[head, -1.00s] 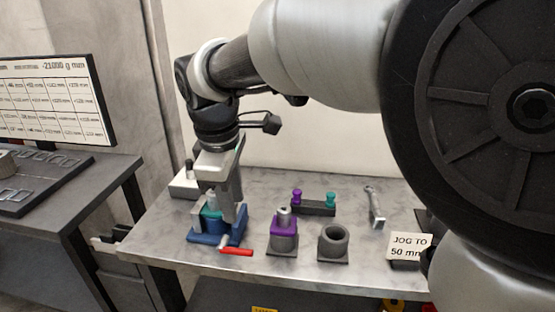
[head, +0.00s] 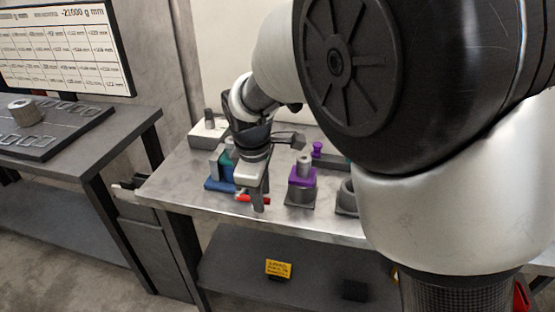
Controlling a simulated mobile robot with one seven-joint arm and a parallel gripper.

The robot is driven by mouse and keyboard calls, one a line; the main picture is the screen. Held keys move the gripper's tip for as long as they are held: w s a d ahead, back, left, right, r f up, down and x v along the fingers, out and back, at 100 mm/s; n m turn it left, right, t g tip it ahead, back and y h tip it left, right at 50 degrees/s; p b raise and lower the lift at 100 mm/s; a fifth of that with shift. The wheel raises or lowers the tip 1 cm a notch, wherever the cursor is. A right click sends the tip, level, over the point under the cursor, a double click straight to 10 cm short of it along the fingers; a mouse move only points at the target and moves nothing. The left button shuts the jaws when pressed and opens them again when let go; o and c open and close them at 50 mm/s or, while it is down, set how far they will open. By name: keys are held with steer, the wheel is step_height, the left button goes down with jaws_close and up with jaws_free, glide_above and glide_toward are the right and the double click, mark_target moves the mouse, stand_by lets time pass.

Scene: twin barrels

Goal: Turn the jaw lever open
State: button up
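The jaw lever has a red handle (head: 242,198) at the front of a blue vise (head: 217,185) on the grey bench. A teal part (head: 227,160) shows at the vise, mostly hidden behind my gripper. My gripper (head: 259,206) points down at the lever, with a finger in front of the red handle and red showing on both sides of it. I cannot tell whether the fingers touch or close on the handle.
A purple-topped grey block (head: 301,182) stands just right of my gripper. A dark ring-shaped holder (head: 347,200) is partly hidden by my arm. A pale block (head: 207,133) stands behind the vise. The bench's front edge (head: 230,214) is close to the lever.

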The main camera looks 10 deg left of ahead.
jaws_close()
steer(key=shift+r+p, duration=0.15)
steer(key=shift+p, duration=0.25)
